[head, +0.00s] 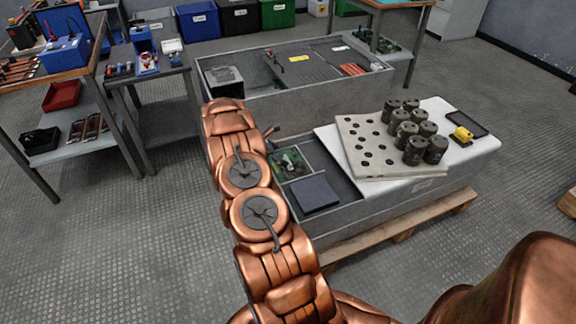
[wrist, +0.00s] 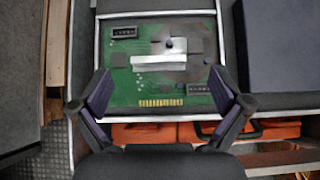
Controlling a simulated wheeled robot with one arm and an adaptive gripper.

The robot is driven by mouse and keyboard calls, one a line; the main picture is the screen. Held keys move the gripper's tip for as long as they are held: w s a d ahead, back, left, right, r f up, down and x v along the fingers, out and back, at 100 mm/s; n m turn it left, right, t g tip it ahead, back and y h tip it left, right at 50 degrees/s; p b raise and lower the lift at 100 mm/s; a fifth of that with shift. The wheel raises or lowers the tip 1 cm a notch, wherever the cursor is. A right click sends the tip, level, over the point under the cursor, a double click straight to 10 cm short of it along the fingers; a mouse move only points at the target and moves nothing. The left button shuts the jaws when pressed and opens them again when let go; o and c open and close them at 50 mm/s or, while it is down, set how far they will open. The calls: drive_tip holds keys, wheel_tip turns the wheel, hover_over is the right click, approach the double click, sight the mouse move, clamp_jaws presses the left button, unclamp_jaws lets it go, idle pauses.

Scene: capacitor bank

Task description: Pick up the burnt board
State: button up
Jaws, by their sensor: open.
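The burnt board (wrist: 125,80) is a green circuit board with a dark scorched patch on its right half, a pale bar across it and gold contacts along its near edge. It lies flat in a light-rimmed compartment. In the head view the board (head: 290,163) shows just right of my arm, in the grey cabinet's left compartment. My gripper (wrist: 160,82) is open in the wrist view, one finger near each side of the board's near half. Nothing is held. Whether the fingers touch the board cannot be told. My arm mostly hides the gripper in the head view.
A dark flat panel (head: 315,193) lies right beside the board's compartment. A perforated plate (head: 362,150) and several dark capacitors (head: 415,150) stand on the white top to the right. Orange parts (wrist: 145,132) lie below the board's near edge.

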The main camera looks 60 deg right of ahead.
sight(288, 160)
drive_tip(key=shift+b+x, duration=0.4)
drive_tip(key=shift+x, duration=2.25)
drive_tip(key=shift+w+f, duration=0.1)
drive_tip(key=shift+w, duration=0.1)
drive_tip(key=shift+c, duration=0.3)
drive_tip(key=shift+a, duration=0.1)
drive_tip(key=c, duration=1.2)
wheel_tip(288, 160, up, 10)
drive_tip(key=shift+p, duration=0.6)
